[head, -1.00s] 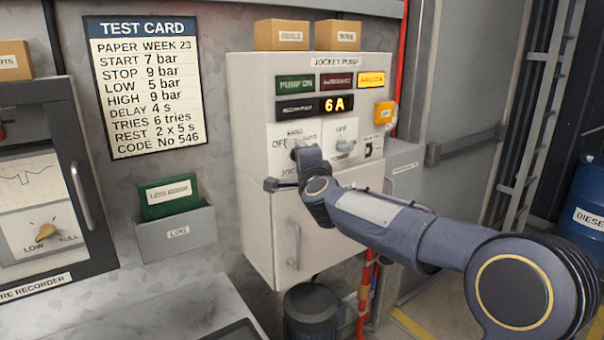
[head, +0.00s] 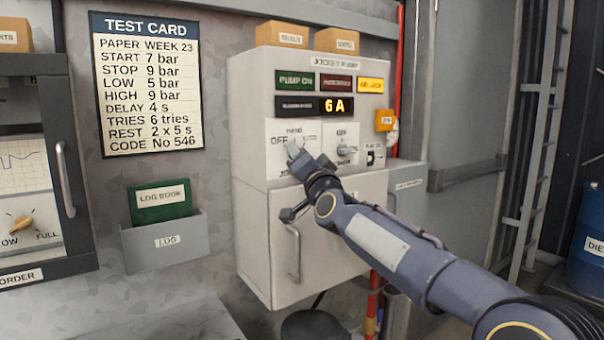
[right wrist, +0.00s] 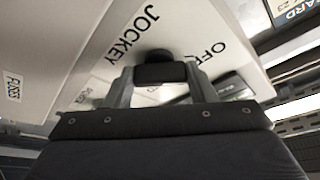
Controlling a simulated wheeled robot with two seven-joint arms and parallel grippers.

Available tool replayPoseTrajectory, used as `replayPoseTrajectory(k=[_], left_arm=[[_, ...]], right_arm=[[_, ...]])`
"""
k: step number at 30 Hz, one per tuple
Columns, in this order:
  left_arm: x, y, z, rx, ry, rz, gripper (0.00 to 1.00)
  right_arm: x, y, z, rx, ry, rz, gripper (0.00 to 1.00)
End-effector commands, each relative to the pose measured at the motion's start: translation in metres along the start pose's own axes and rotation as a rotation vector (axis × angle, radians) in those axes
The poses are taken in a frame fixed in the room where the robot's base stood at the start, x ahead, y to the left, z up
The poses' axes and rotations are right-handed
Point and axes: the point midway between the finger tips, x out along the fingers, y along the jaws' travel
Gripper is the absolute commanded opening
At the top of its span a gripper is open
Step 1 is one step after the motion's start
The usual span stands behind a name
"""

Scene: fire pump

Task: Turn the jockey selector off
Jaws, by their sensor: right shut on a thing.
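The jockey pump panel (head: 252,110) is a pale wall cabinet in the middle of the head view. Its jockey selector (head: 294,150) is the left of two knobs, on a white plate marked OFF at its left and HAND above. My right gripper (head: 306,165) is at this selector and hides part of it. In the right wrist view my right gripper (right wrist: 160,74) has its fingers closed around the dark knob, below the words JOCKEY and OFF. Which way the selector points is hard to tell. My left gripper is not in view.
A second knob (head: 346,150) sits close to the right of the selector, with a small switch (head: 371,157) beyond it. A handled door (head: 285,220) lies below. An orange box (head: 384,120) is on the cabinet's right side. A log book holder (head: 165,241) hangs at left.

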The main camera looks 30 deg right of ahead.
Motion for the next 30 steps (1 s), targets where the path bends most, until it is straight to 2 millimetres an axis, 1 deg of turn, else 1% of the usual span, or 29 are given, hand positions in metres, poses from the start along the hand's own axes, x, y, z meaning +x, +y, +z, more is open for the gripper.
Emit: replayPoseTrajectory(k=[1, 4, 18, 19, 23, 24, 30], left_arm=[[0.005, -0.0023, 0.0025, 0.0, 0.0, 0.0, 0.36], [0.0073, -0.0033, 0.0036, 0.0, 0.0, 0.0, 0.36], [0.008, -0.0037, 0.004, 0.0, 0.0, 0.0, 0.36], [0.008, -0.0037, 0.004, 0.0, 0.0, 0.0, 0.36], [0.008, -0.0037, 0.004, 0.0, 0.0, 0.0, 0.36], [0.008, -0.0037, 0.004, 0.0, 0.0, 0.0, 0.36], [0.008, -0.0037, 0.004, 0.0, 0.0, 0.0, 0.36]], right_arm=[[-0.0006, 0.0032, 0.003, -0.013, -0.003, -0.003, 0.27], [-0.0003, 0.0025, 0.0027, -0.03, -0.004, -0.01, 0.27], [0.0003, 0.0009, 0.0017, -0.042, -0.005, -0.016, 0.27], [0.0003, 0.0009, 0.0017, -0.042, -0.005, -0.016, 0.51], [0.0002, 0.0008, 0.0014, -0.042, -0.004, -0.016, 0.69], [0.0002, 0.0008, 0.0012, -0.042, -0.004, -0.016, 0.72], [0.0002, 0.0005, 0.0007, -0.041, -0.002, -0.017, 0.72]])
